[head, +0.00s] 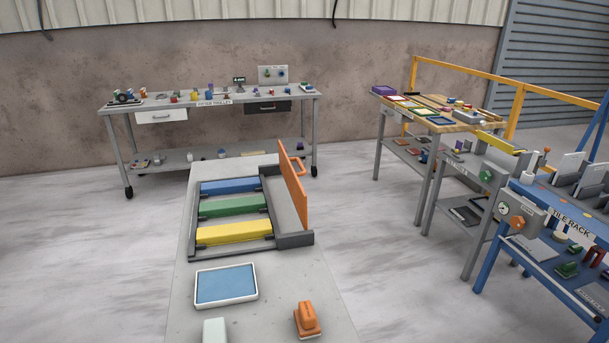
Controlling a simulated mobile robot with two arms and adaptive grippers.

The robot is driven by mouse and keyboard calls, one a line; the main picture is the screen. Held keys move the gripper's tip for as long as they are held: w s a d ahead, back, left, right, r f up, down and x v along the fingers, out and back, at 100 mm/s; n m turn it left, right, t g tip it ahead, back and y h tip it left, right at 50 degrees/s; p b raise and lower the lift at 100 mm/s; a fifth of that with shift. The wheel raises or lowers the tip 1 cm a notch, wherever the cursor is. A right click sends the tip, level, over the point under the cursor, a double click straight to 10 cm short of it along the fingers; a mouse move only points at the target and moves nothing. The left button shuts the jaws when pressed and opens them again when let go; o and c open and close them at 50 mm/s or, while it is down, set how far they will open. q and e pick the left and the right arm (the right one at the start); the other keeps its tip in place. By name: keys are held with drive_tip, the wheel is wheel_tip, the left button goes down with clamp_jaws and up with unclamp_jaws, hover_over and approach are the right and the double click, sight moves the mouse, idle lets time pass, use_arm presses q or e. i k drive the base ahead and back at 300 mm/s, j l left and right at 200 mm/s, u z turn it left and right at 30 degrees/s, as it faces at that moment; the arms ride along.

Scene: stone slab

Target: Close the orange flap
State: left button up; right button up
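The orange flap (293,194) stands raised, close to upright, along the right part of a dark grey frame (294,241) on the stone slab (285,270). A small orange handle (297,164) sticks out from its right face near the far end. The bay (278,203) to the left of the flap is uncovered and looks empty. Blue (230,186), green (233,205) and yellow (234,233) bars lie side by side in the frame's left part. Neither of my grippers is in the head view.
A white-rimmed blue tray (226,301), an orange handled block (307,319) and a pale block (215,332) are on the near slab. A grey bench (209,101) stands behind; cluttered tables, including a blue one (535,215), are at right.

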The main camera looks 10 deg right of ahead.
sight(299, 199)
drive_tip(key=i+l+u, duration=0.1)
drive_tip(key=l+u, duration=0.2)
drive_tip(key=l, duration=0.85)
drive_tip(key=l+u, duration=0.3)
drive_tip(key=l, duration=0.9)
drive_tip(key=i+l+u, duration=0.15)
drive_tip(key=u, duration=0.5)
